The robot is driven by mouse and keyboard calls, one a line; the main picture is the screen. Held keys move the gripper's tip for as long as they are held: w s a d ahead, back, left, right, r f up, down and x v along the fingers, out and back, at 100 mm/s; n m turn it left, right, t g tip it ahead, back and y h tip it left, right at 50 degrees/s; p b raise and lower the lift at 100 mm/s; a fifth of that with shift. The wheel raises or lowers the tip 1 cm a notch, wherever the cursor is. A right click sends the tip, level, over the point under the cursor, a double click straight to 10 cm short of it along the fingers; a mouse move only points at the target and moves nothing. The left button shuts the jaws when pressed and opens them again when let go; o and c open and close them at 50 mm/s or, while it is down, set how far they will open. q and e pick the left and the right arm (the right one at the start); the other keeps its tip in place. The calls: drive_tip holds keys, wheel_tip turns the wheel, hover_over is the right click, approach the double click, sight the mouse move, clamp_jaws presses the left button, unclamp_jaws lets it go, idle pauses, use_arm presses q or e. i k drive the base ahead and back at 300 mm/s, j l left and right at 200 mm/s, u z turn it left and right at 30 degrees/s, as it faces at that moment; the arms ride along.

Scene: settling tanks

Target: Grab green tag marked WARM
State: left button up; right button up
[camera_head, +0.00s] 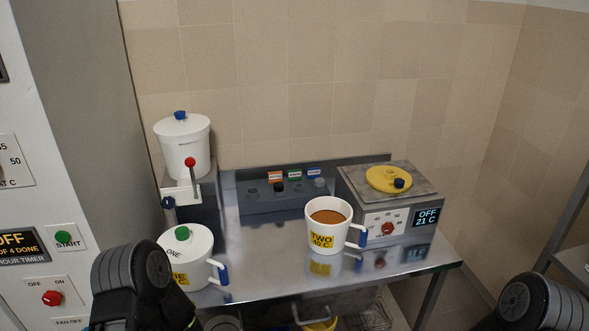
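A small green tag (295,175) is on the low back rail of the steel table, between an orange tag (275,177) and a blue tag (315,173). Its lettering is too small to read. Small dark knob-like pieces sit just below the tags. Dark parts of my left arm show at the bottom left and of my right arm at the bottom right. Both are well short of the tags, and neither arm's fingertips show.
A mug marked TWO (327,229) with brown liquid stands mid-table. A lidded mug marked ONE (187,255) is at left, below a white dispenser (183,147) with a red-knobbed lever. A heater box (406,216) reading OFF 21 C stands right. Bare steel (258,238) lies between the mugs.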

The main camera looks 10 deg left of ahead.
sight(294, 175)
drive_tip(key=i+l, duration=0.3)
drive_tip(key=i, duration=0.15)
drive_tip(key=i+l, duration=0.3)
drive_tip(key=i+l+u, duration=0.15)
drive_tip(key=i+u, duration=0.15)
drive_tip(key=u, duration=2)
